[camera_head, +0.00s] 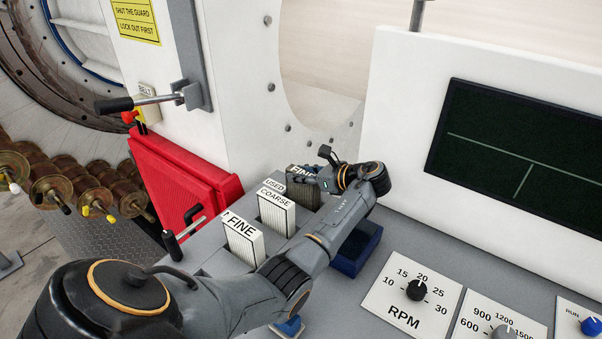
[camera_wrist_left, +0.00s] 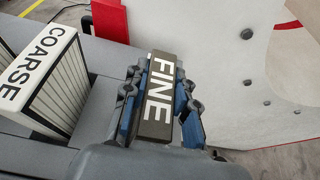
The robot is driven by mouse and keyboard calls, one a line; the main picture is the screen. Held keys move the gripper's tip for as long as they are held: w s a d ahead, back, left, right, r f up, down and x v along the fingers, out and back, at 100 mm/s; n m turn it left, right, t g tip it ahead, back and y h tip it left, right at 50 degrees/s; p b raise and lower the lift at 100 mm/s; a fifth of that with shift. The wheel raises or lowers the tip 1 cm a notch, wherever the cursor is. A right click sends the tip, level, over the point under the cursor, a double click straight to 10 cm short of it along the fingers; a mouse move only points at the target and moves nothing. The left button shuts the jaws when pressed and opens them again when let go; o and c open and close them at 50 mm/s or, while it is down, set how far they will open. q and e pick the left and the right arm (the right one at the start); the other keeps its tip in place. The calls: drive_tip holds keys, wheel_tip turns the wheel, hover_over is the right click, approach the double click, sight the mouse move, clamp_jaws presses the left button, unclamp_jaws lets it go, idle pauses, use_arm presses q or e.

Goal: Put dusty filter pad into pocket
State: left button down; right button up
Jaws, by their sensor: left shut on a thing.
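The dusty filter pad (camera_head: 305,194) is dark and greyish, with a dark "FINE" top strip. It stands at the far end of a row of pads on the grey console. In the left wrist view the "FINE" strip (camera_wrist_left: 158,95) lies between the blue-lined fingers. My left gripper (camera_head: 330,178) is shut on this pad from above; the pad's lower part is partly hidden. A small "USED" label (camera_head: 274,185) shows beside the pad. A white "COARSE" pad (camera_head: 277,214) and a white "FINE" pad (camera_head: 243,240) stand nearer. My right gripper is out of view.
A dark blue tray (camera_head: 348,266) sits on the console, partly behind my left arm. A red ribbed box (camera_head: 185,172), a black-handled lever (camera_head: 140,102) and a white machine wall border the row. A dark screen (camera_head: 520,145) and an RPM dial (camera_head: 416,290) are at right.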

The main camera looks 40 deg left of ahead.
use_arm(q)
drive_tip(key=c, duration=1.1)
unclamp_jaws()
drive_tip(key=shift+f, duration=0.1)
drive_tip(key=shift+o, duration=0.2)
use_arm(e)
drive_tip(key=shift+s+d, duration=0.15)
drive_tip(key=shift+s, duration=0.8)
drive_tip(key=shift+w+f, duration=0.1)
use_arm(q)
drive_tip(key=shift+d+r, duration=0.2)
drive_tip(key=shift+d, duration=0.1)
drive_tip(key=b+v, duration=0.2)
drive_tip(key=v, duration=0.9)
drive_tip(key=shift+d+r, duration=0.2)
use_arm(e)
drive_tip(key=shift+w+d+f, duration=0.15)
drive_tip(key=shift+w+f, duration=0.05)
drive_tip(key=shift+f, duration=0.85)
use_arm(q)
drive_tip(key=shift+w, duration=0.1)
